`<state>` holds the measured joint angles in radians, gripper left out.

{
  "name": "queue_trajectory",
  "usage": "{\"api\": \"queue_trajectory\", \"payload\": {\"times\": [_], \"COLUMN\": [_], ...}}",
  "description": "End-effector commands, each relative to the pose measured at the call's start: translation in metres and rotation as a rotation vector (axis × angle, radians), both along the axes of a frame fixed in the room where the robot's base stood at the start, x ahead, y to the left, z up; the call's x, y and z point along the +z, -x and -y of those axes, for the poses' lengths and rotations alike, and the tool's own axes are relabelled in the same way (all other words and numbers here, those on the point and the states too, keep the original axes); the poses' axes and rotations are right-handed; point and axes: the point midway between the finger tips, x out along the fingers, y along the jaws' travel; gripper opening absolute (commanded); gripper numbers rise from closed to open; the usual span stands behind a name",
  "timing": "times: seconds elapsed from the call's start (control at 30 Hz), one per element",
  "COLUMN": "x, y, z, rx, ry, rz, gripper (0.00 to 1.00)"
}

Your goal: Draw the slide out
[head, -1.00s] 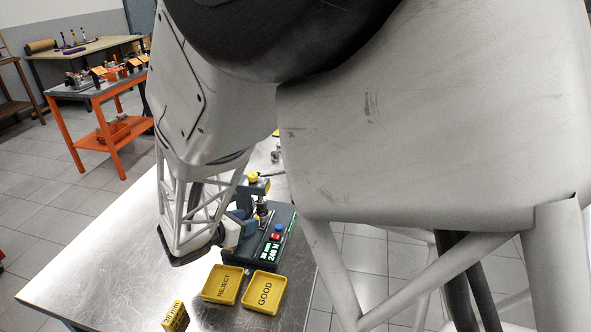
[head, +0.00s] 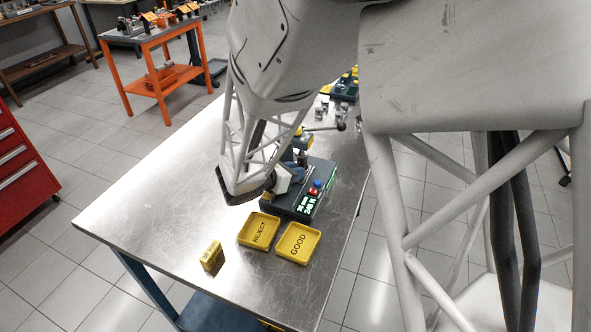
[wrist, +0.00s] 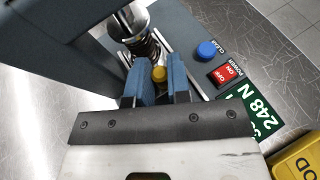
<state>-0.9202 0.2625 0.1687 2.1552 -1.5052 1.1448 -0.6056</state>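The dark tester (head: 324,172) stands on the steel table, with a lit display reading 248 N, a red switch and a blue button. In the wrist view, a coil spring (wrist: 150,48) sits in the tester between light rails. A small yellow knob (wrist: 159,75) is just in front of the spring, on what looks like the slide. My gripper (wrist: 159,80) has its two blue fingers on either side of this knob, with no clear gap, and looks shut on it. In the head view, my arm and gripper body hide most of the fingers and spring.
Yellow trays marked REJECT (head: 259,231) and GOOD (head: 298,243) lie in front of the tester. A small yellow block (head: 212,256) stands left of them. Small metal parts and a lever are behind the tester. The table's left part is bare.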

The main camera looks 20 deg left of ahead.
Motion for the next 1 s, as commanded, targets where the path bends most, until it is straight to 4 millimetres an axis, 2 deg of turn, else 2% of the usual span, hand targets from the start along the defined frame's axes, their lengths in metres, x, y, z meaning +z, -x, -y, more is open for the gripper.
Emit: {"api": "queue_trajectory", "payload": {"times": [0.3, 0.47, 1.0], "x": [0.000, 0.000, 0.001], "y": [0.001, 0.011, 0.089], "z": [0.000, 0.000, -0.001], "rx": [0.000, 0.000, 0.004], "ry": [0.000, 0.000, -0.002], "rz": [0.000, -0.001, 0.000], "gripper": [0.00, 0.00, 0.00]}}
